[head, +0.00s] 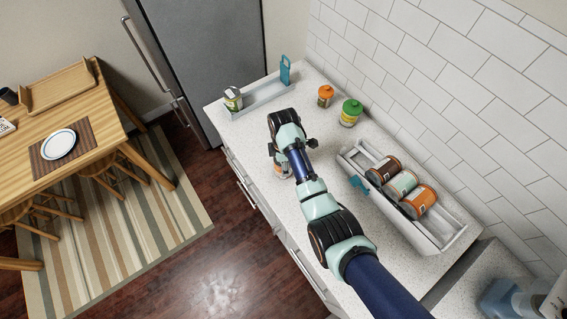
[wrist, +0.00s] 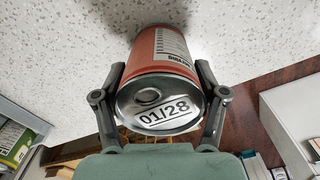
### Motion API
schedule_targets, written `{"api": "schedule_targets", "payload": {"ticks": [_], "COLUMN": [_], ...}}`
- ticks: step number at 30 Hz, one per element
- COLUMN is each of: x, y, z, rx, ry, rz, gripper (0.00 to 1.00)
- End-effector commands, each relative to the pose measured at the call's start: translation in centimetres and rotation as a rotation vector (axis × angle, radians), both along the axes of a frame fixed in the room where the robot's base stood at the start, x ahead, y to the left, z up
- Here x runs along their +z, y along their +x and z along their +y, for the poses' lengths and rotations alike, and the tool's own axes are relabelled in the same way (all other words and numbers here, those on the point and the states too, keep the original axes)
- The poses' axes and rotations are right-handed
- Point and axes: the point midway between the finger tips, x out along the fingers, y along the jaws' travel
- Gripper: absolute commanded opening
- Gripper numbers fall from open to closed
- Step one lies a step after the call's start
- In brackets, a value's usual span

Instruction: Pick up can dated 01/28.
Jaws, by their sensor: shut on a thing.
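An orange-red can (wrist: 160,45) sits between the two fingers of my gripper (wrist: 161,78) in the wrist view. Its silver lid (wrist: 160,108) faces the camera and carries a label reading 01/28. The fingers are shut on the can's sides. In the head view, the can (head: 282,169) shows only in part below my wrist, at the front edge of the counter. The fingers are mostly hidden there. I cannot tell whether its base touches the counter.
A white tray (head: 447,237) on the speckled counter (head: 330,205) holds three cans on their sides. Orange-lidded (head: 325,96) and green-lidded (head: 350,113) jars stand near the tiled wall. A grey tray (head: 268,92) with another can (head: 233,99) is at the far end, beside the fridge (head: 205,50).

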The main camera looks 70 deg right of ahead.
Motion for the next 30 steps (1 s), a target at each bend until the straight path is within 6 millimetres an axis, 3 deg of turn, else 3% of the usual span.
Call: {"api": "schedule_targets", "payload": {"ticks": [8,14,17,19,21,25,30], "x": [2.2,7.9,11.6,15.3,17.0,19.1,20.1], "y": [0.1,0.2,0.1,0.1,0.0,0.0,0.0], "z": [-0.1,-0.2,-0.2,-0.1,0.0,0.0,0.0], "rx": [0.0,0.0,0.0,0.0,0.0,0.0,0.0], "ry": [-0.004,-0.006,-0.006,-0.002,0.0,0.0,0.0], "rz": [-0.003,-0.006,-0.006,-0.001,0.0,0.0,0.0], "gripper": [0.21,0.21,0.21,0.21,0.21,0.21,0.21]}}
